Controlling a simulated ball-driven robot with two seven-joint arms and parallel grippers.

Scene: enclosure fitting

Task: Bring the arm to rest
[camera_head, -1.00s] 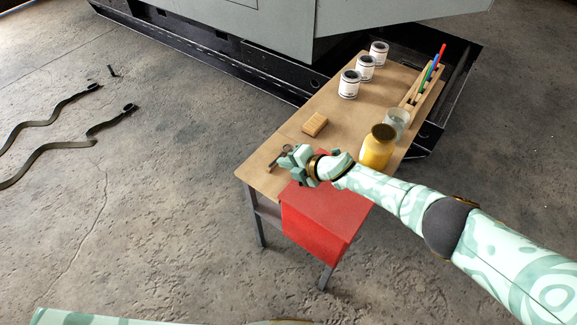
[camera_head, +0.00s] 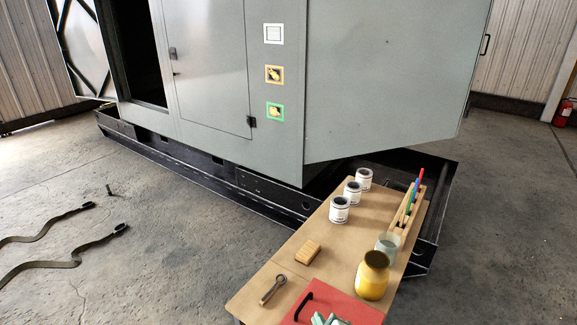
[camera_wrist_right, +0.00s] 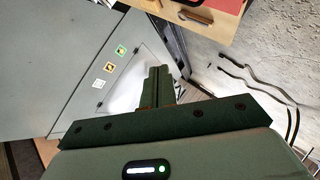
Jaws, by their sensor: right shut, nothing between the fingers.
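My right gripper (camera_head: 328,320) shows only as a pale green tip at the bottom edge of the head view, in front of the red panel. In the right wrist view its dark green fingers (camera_wrist_right: 160,84) are together, with nothing between them. The rest of the right arm is out of the head view. My left gripper is not in view.
The wooden table (camera_head: 262,272) holds a red panel with a black handle (camera_head: 350,306), a metal tool (camera_head: 273,290), a tan block (camera_head: 308,252), a yellow jar (camera_head: 372,277), a glass jar (camera_head: 388,246), white cans (camera_head: 339,210) and a pen rack (camera_head: 408,215). A grey enclosure (camera_head: 205,70) stands behind.

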